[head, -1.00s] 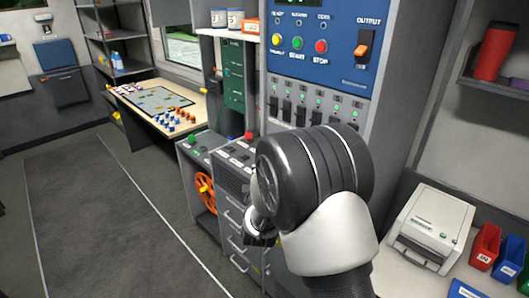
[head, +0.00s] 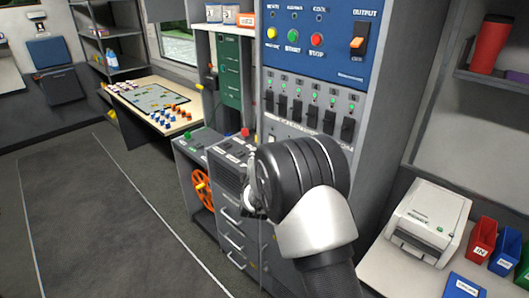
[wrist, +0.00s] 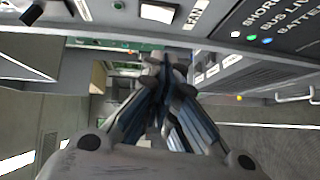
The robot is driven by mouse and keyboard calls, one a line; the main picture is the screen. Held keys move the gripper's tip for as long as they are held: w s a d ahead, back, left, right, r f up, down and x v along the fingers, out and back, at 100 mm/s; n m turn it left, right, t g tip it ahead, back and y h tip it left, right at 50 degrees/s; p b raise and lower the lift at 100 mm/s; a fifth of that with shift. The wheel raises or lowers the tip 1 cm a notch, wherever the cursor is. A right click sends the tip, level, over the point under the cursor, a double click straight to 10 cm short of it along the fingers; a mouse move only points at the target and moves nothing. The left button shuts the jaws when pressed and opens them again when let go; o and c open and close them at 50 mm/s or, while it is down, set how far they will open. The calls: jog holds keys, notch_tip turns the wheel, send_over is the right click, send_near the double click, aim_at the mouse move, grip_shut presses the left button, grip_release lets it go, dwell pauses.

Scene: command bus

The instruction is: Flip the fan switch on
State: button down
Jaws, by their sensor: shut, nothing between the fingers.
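A row of black switches (head: 297,108) with green lights above them runs along the grey panel; I cannot read which one is the fan switch. In the head view my gripper (head: 252,212) is mostly hidden behind my dark wrist, in front of the low grey console (head: 222,152).
A blue panel (head: 335,70) above the switches carries coloured buttons and an orange OUTPUT rocker (head: 358,43). A printer (head: 430,220) and bins (head: 482,238) stand on the right counter. A map table (head: 150,100) is at left. The floor (head: 90,210) at left is clear.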

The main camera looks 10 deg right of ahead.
jog(key=w+d, duration=0.2)
jog(key=w, duration=0.1)
jog(key=w+d+b, duration=0.1)
jog(key=shift+w+d+f, duration=0.2)
jog(key=shift+d+f, duration=0.05)
jog(key=shift+f, duration=0.1)
jog(key=shift+w+d+f+n+t+b, duration=0.1)
jog(key=shift+w+d+n+t+b, duration=0.15)
jog(key=shift+b, duration=0.6)
jog(key=shift+s+f, duration=0.1)
